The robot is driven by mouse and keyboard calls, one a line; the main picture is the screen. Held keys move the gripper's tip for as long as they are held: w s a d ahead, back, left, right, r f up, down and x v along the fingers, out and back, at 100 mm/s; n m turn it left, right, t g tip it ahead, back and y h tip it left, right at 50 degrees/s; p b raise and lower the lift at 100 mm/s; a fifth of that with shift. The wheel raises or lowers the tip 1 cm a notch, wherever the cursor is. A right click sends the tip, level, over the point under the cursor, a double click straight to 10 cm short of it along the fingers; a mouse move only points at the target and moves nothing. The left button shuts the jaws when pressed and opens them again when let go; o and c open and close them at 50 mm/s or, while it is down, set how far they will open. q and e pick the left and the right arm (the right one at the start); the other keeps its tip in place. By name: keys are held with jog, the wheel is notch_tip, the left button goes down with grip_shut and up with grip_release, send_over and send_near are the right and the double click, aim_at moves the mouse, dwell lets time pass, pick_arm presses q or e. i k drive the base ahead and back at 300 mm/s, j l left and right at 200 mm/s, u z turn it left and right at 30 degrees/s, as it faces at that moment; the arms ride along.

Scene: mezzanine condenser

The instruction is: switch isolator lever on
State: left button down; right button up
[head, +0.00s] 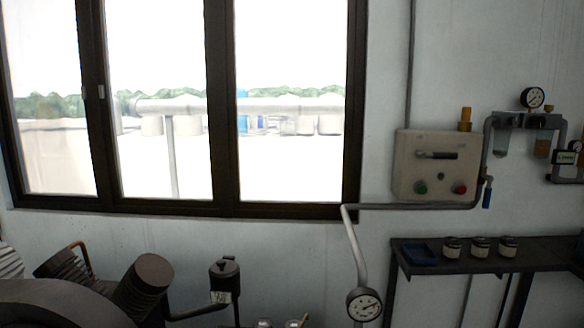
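The isolator box (406,178) is a beige panel on the wall, right of the window in the head view. Its dark lever (436,155) lies about level across the upper part of the panel. A green button (421,187) and a red button (460,188) sit below the lever. An amber beacon-like part (465,119) stands on top of the box at the right. Neither of my grippers is in view, and nothing touches the lever.
A dark shelf (500,264) below the box carries several small jars and a blue tray (419,254). A grey pipe with a gauge (364,304) stands in front. A pipe with a blue-handled valve (487,196) runs beside the box. Compressor cylinders (146,284) fill the lower left.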

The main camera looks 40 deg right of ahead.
aim_at(434, 155)
jog(key=z, duration=2.25)
